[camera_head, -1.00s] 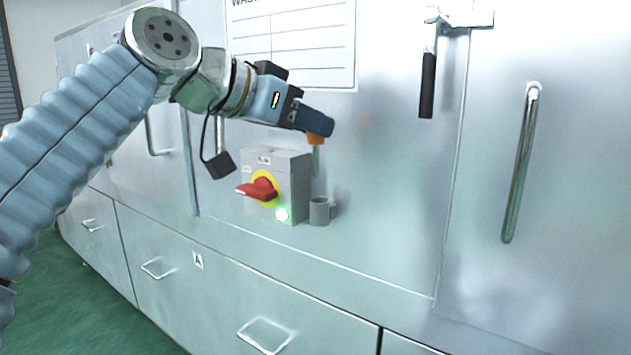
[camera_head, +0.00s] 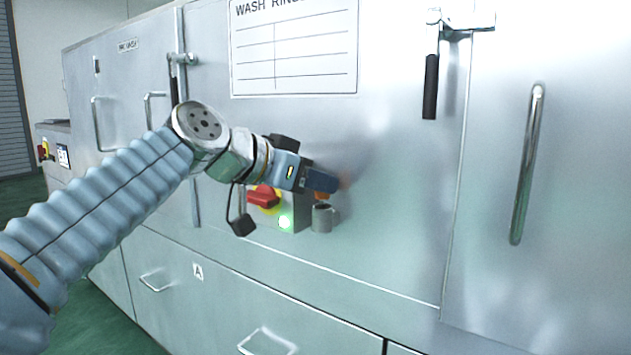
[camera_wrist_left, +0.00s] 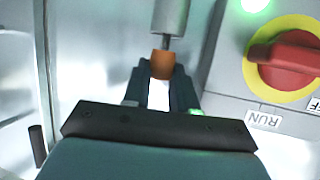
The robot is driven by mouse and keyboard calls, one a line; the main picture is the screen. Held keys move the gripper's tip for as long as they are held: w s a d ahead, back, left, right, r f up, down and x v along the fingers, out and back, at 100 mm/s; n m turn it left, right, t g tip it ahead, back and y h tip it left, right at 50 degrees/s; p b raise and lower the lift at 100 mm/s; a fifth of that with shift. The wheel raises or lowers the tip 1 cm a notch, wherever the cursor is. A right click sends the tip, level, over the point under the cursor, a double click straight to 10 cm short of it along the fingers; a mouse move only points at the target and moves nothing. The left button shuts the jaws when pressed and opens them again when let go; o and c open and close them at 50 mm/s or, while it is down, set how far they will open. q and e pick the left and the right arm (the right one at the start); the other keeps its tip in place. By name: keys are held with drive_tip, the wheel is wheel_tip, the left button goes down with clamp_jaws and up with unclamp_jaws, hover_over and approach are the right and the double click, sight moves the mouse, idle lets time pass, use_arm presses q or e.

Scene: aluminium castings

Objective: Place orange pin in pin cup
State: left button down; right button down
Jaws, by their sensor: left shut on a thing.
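My left gripper (camera_head: 325,182) is shut on the orange head of the pin (camera_head: 321,196), just above the grey pin cup (camera_head: 322,219). The cup is fixed beside the switch box. In the left wrist view, the gripper fingers (camera_wrist_left: 160,82) hold the orange pin head (camera_wrist_left: 163,64) at their tips. The pin's thin grey shaft runs from the head to the mouth of the cup (camera_wrist_left: 171,14). The shaft's lower end is hidden and seems to be inside the cup. My right gripper is not in view.
The grey switch box (camera_head: 301,218) with a red handle (camera_head: 263,196) on a yellow disc and a lit green lamp stands close left of the cup. The metal cabinet front (camera_head: 390,200) is bare to the right. A tall door handle (camera_head: 525,165) is further right.

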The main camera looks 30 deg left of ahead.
use_arm(q)
drive_tip(key=c, duration=1.2)
unclamp_jaws()
drive_tip(key=shift+f, duration=0.1)
drive_tip(key=shift+r+p, duration=0.3)
drive_tip(key=v, duration=1.2)
drive_tip(key=shift+f+b, duration=0.15)
drive_tip(key=shift+b, duration=0.2)
